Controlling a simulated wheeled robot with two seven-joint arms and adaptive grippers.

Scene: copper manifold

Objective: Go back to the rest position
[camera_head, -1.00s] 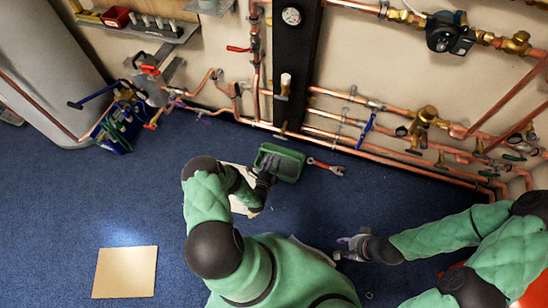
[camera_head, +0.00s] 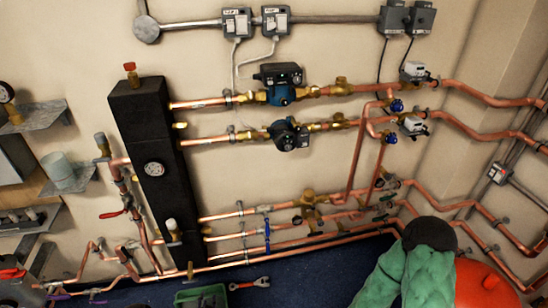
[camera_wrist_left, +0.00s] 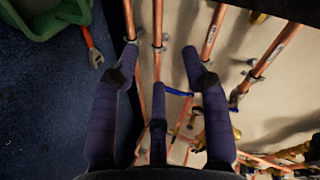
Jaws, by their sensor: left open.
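My left gripper (camera_wrist_left: 160,62) shows in the left wrist view with its dark purple fingers spread apart and nothing between them. Copper pipes and the wall lie beyond the fingers; I cannot tell how far. My right gripper is in neither current view.
The copper manifold (camera_head: 230,215) runs low along the wall, with a black column (camera_head: 150,190) and pumps (camera_head: 283,92). A green tray (camera_head: 200,297) and a red wrench (camera_head: 250,283) lie on the blue floor. Both also show in the left wrist view, the tray (camera_wrist_left: 45,20) left of the wrench (camera_wrist_left: 92,45).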

